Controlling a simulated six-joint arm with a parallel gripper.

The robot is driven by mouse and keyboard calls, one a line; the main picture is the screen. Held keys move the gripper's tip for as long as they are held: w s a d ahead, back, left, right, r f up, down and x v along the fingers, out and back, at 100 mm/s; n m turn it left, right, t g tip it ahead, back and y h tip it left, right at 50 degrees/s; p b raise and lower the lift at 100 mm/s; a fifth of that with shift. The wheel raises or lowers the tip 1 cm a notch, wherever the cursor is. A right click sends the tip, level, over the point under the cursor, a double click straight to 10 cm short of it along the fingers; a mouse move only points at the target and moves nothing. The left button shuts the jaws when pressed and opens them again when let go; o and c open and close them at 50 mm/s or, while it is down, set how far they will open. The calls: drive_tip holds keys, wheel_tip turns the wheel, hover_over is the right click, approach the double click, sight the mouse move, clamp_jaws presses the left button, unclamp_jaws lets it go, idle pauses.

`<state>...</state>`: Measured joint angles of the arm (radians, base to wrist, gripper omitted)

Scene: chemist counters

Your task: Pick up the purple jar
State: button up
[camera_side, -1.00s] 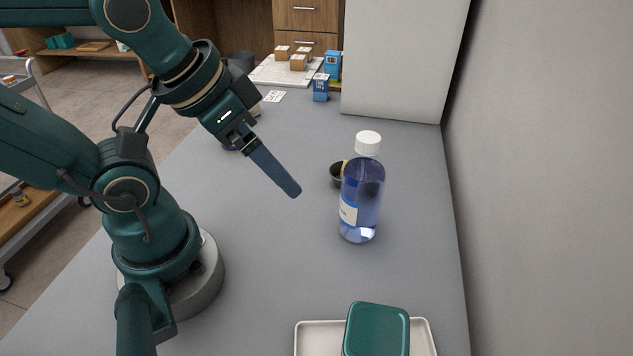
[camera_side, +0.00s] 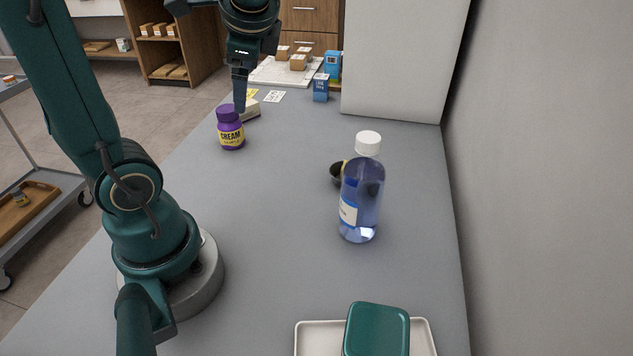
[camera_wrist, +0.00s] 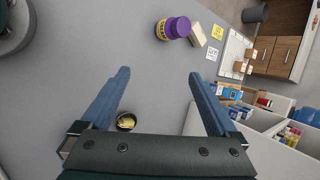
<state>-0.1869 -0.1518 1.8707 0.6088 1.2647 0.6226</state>
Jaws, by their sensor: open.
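The purple jar (camera_side: 230,128) stands upright on the grey counter, with a purple lid and a yellow label reading CREAM. In the wrist view the purple jar (camera_wrist: 172,28) shows near the top, beyond the fingertips and a little right of centre. My gripper (camera_side: 240,108) hangs pointing down in the side view, behind and slightly right of the jar in the picture. In the wrist view my gripper (camera_wrist: 158,75) has its two blue fingers wide apart with nothing between the tips. The jar is apart from the fingers in the wrist view.
A pale block (camera_side: 251,112) lies close behind the jar. A blue bottle with a white cap (camera_side: 361,195) and a small dark bowl (camera_side: 337,172) stand to the right. Blue boxes (camera_side: 321,88) and a white board (camera_side: 270,75) are at the back. The counter's middle is clear.

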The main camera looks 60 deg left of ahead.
sight(233, 112)
drive_tip(key=w+a+m+g+y, duration=0.2)
drive_tip(key=a+m+g+y, duration=0.4)
drive_tip(key=a, duration=0.9)
drive_tip(key=shift+m+t, duration=0.4)
drive_tip(key=shift+m, duration=0.5)
drive_tip(key=f, duration=0.9)
drive_tip(key=a+f, duration=0.1)
drive_tip(key=f, duration=0.3)
drive_tip(key=shift+s+f, duration=0.3)
drive_tip(key=shift+f, duration=0.05)
drive_tip(key=shift+x, duration=2.45)
drive_tip(key=shift+f, duration=0.1)
clamp_jaws()
